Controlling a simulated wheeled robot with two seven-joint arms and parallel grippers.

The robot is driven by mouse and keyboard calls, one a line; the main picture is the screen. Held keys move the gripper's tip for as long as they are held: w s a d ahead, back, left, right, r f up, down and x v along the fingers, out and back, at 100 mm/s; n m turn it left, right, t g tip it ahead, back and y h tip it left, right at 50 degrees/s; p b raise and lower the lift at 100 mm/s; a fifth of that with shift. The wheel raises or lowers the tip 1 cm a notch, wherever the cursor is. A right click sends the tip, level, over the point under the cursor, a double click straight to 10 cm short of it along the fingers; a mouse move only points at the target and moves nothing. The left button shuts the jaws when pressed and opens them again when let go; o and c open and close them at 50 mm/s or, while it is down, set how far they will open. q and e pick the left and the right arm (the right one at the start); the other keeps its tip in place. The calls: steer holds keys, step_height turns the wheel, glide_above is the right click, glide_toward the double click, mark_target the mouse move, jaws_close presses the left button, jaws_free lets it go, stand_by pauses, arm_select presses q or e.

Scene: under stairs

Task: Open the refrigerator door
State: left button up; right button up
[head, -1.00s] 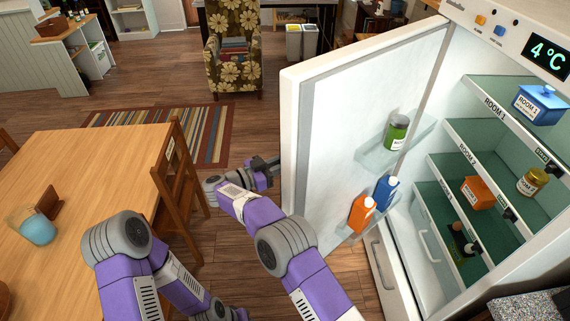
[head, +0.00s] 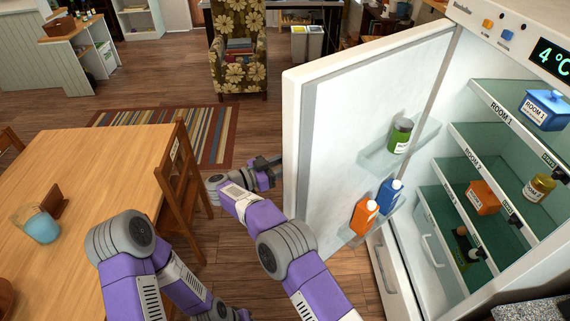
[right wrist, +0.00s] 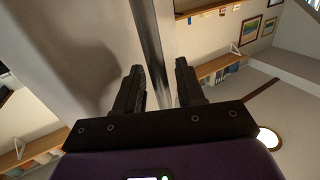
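The white refrigerator (head: 466,40) stands at the right in the head view, its interior shelves showing. Its door (head: 335,130) stands wide open, swung out toward the left, inner face showing. My right gripper (head: 268,172) is just left of the door's free edge, toward its outer side. In the right wrist view, the fingers of my right gripper (right wrist: 166,88) are apart, with the metal bar handle (right wrist: 152,45) running between them, nearer the left finger. I cannot tell whether a finger touches it. The outer door face is hidden in the head view.
A wooden table (head: 90,180) and a chair (head: 180,185) stand close on the left. A green-labelled jar (head: 401,136), an orange bottle (head: 364,216) and a blue bottle (head: 390,192) sit in the door racks. Open floor lies beyond, with a striped rug (head: 205,140) and a floral armchair (head: 238,65).

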steer(key=shift+a, duration=0.1)
steer(key=v, duration=0.7)
steer(key=shift+s+a, duration=0.15)
steer(key=shift+s, duration=0.05)
